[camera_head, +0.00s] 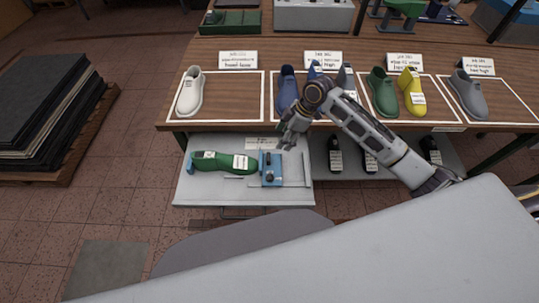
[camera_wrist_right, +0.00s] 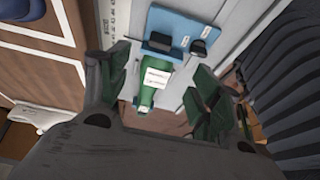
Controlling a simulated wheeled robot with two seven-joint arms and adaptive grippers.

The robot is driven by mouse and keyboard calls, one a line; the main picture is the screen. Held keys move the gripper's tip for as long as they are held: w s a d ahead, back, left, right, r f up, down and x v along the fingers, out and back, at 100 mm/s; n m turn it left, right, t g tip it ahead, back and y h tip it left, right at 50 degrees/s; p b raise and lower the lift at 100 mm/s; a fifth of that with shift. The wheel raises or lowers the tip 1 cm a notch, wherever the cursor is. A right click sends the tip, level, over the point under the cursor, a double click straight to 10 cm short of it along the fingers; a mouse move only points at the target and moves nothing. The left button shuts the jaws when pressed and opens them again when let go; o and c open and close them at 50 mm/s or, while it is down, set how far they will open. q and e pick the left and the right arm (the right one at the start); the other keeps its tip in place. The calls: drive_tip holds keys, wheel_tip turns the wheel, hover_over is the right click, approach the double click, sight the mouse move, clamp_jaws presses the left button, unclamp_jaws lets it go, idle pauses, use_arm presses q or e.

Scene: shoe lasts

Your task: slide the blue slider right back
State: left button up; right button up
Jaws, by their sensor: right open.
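The blue slider (camera_head: 271,168) is a small blue block with dark fittings on the grey pull-out shelf (camera_head: 240,195), just right of a green shoe last (camera_head: 215,161). Thin rails run beside it. My right gripper (camera_head: 288,140) hangs above and slightly right of the slider, apart from it. In the right wrist view the blue slider (camera_wrist_right: 182,32) lies at the top, beyond the open fingers of my right gripper (camera_wrist_right: 158,82). The green last (camera_wrist_right: 154,85) with its white label shows between them, lower down and not held. My left gripper is not in view.
The wooden bench top (camera_head: 225,120) behind holds a white last (camera_head: 190,93), a blue last (camera_head: 288,88), a green last (camera_head: 383,92), a yellow last (camera_head: 411,92) and a grey last (camera_head: 468,94) in white outlines. Dark lasts (camera_head: 370,155) stand on the lower shelf to the right.

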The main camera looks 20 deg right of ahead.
sight(269, 157)
drive_tip(key=p+x, duration=0.1)
drive_tip(key=x, duration=1.3)
drive_tip(key=shift+d, duration=0.1)
clamp_jaws()
drive_tip(key=shift+d, duration=0.1)
idle(0.4)
